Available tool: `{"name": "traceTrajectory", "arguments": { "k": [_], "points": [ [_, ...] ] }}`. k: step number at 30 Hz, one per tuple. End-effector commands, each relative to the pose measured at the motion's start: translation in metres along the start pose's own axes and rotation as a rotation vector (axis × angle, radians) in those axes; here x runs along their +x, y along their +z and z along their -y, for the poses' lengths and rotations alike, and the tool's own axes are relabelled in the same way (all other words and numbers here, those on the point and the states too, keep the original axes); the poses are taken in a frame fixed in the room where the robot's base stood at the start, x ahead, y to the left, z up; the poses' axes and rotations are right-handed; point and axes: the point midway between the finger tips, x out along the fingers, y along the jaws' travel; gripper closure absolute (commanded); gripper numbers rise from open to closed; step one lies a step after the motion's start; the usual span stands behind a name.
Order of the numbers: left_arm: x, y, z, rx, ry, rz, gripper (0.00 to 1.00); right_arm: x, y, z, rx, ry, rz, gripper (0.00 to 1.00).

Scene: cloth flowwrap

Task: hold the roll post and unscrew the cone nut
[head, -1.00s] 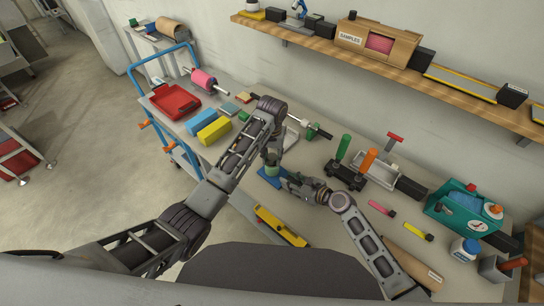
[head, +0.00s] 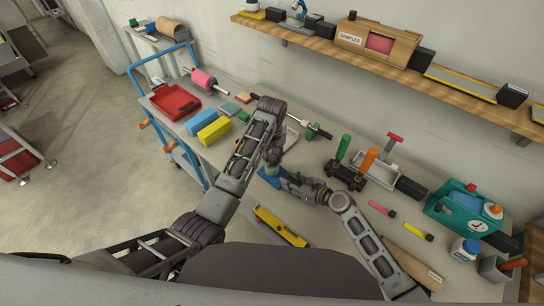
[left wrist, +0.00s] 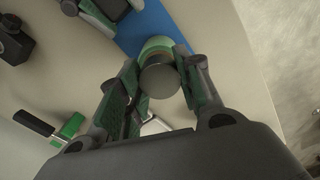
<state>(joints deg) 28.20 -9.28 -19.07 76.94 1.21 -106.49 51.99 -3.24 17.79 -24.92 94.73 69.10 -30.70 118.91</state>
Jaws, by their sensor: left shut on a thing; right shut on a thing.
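A round part with a dark grey top and a pale green side, which I take for the cone nut (left wrist: 158,76), sits between the fingers of my left gripper (left wrist: 163,84) in the left wrist view. My left gripper is shut on it from above; in the head view this gripper (head: 272,158) is largely covered by its own wrist. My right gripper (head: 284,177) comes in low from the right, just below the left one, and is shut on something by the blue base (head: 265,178). I take that for the roll post, which is mostly hidden by the grippers.
A yellow box (head: 214,131) and a blue box (head: 201,118) lie to the left. A black block with green and orange handles (head: 345,176) stands close on the right. A pink roll (head: 203,80) lies at the back left.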

Motion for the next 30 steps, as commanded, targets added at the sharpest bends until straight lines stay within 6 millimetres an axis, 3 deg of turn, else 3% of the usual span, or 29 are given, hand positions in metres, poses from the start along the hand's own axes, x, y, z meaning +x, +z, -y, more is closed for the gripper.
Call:
{"name": "traceTrajectory", "arguments": {
  "k": [1,2,6,17,30],
  "points": [
    [-0.001,-0.001,-0.001,0.001,0.002,-0.002,0.94,0.000,-0.001,-0.002,0.000,0.004,-0.001,1.00],
    [-0.001,-0.001,-0.001,0.001,0.002,-0.002,0.62,0.000,-0.001,-0.002,0.000,0.004,-0.001,1.00],
    [-0.001,0.000,0.000,0.002,0.001,-0.001,0.44,0.000,-0.001,-0.002,0.000,0.003,-0.001,1.00],
    [-0.002,0.000,0.000,0.002,0.001,-0.001,0.44,0.000,-0.001,0.000,0.001,0.001,-0.001,1.00],
    [-0.036,-0.001,-0.001,0.002,0.002,-0.002,0.44,0.000,-0.001,0.000,0.000,0.000,-0.001,1.00]
  ]
}}
